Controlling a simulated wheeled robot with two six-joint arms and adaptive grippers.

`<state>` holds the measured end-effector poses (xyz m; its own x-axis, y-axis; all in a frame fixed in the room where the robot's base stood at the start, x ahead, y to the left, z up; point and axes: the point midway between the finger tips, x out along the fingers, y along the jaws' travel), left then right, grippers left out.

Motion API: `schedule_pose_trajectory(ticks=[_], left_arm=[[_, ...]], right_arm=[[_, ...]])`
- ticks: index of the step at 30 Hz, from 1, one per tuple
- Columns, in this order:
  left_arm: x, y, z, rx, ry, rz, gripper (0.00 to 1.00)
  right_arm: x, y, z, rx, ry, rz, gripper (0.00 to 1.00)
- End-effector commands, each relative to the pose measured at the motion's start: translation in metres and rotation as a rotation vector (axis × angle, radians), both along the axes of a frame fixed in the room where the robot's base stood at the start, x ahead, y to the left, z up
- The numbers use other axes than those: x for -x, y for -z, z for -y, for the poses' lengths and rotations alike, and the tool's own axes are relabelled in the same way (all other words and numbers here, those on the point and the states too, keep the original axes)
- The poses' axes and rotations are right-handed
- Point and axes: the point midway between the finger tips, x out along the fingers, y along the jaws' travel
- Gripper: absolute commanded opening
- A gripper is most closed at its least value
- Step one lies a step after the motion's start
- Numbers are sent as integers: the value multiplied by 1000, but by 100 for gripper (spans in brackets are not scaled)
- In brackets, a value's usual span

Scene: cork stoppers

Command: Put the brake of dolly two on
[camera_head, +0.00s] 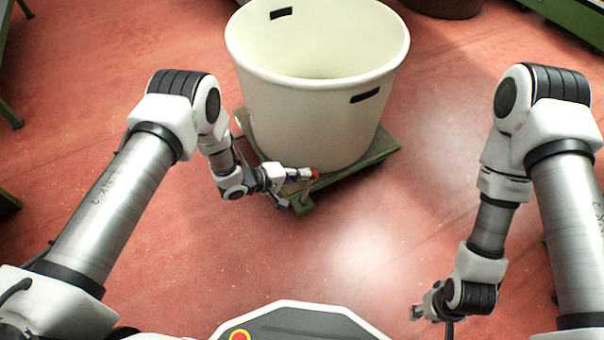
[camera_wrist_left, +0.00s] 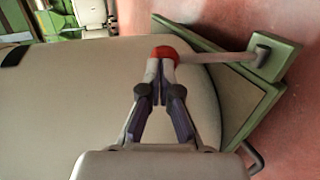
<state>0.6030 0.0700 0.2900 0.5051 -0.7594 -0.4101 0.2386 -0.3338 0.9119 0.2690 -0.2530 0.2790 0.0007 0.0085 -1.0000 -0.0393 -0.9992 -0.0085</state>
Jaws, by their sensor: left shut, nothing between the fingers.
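A green dolly (camera_head: 362,160) stands on the floor under a large cream tub (camera_head: 310,115). No number shows on it. A brake lever with a red knob (camera_head: 315,174) is at its front corner. In the left wrist view the red knob (camera_wrist_left: 166,53) sits on a pale rod (camera_wrist_left: 220,57) that runs to a bracket (camera_wrist_left: 262,55) on the dolly. My left gripper (camera_head: 303,174) is shut and empty, its fingertips (camera_wrist_left: 163,62) at the knob; whether they touch it I cannot tell. My right gripper (camera_head: 420,311) hangs low at the right, away from the dolly, its fingers too small to read.
The tub has dark slot handles (camera_head: 365,95). A brown round container (camera_head: 445,6) stands at the back. Green frames (camera_head: 570,25) stand at the back right and the left edge. The red floor (camera_head: 440,190) is clear in front and right of the dolly.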

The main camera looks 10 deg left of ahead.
Motion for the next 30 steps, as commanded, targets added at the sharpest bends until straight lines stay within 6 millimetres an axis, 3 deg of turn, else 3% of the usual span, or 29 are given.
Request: schedule_pose_trajectory(ticks=[12, 30], left_arm=[[-13, 5, 19, 3, 0, 1, 0], [-17, 2, 23, 6, 2, 9, 0]], right_arm=[[0, 4, 0, 0, 0, -1, 40], [0, 4, 0, 0, 0, 0, 40]])
